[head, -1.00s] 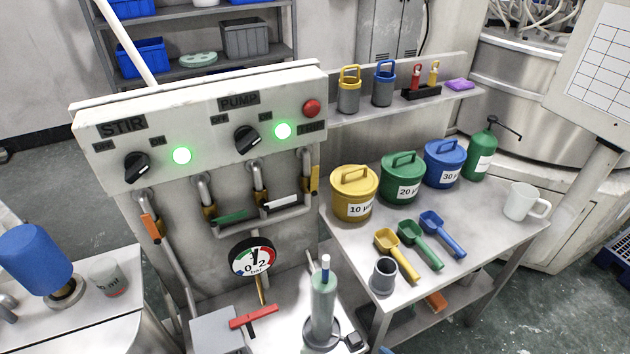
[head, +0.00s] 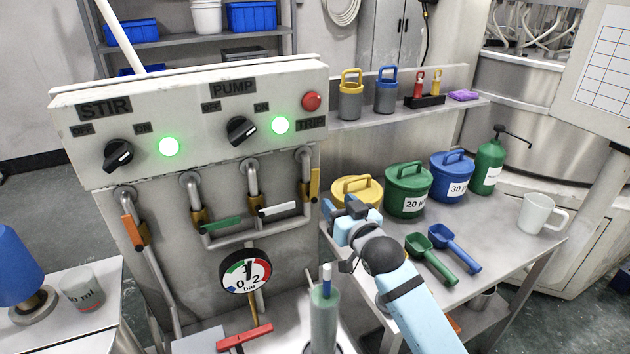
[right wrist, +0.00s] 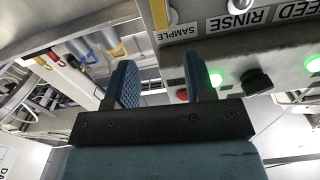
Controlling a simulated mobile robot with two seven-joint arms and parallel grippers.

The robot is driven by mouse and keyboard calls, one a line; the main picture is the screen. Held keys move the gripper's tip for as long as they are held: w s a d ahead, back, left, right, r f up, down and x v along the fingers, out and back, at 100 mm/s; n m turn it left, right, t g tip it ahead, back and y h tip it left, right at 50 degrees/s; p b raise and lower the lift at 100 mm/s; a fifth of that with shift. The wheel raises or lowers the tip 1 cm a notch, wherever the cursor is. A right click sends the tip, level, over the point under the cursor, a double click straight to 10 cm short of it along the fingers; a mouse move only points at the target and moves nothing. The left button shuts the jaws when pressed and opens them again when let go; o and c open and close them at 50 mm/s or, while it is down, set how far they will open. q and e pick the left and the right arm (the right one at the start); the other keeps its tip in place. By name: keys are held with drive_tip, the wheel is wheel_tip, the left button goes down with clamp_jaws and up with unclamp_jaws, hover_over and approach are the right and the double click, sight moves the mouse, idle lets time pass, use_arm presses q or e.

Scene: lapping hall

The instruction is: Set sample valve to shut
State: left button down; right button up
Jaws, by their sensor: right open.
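The sample valve's yellow handle (head: 315,185) stands upright along the rightmost pipe of the white panel in the head view. In the right wrist view the yellow handle (right wrist: 160,14) is at the top edge, beside the SAMPLE label (right wrist: 177,33), which appears upside down. My right gripper (head: 338,208) is open and empty, a little below and right of the handle in the head view, apart from it. Its two blue fingers (right wrist: 160,82) show spread in the right wrist view. My left gripper is not in view.
White (head: 280,209), green (head: 221,224) and orange (head: 132,233) handles sit left along the pipes. A red trip button (head: 311,101) is above. The yellow tub (head: 357,187), partly hidden, and green tub (head: 408,188) stand close by my right arm.

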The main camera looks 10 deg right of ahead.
sight(316, 178)
drive_tip(key=w, duration=0.4)
drive_tip(key=w+a, duration=0.1)
drive_tip(key=w, duration=0.3)
drive_tip(key=w+a, duration=0.1)
drive_tip(key=w, duration=0.3)
drive_tip(key=shift+w+a, duration=0.25)
drive_tip(key=shift+c, duration=0.5)
clamp_jaws()
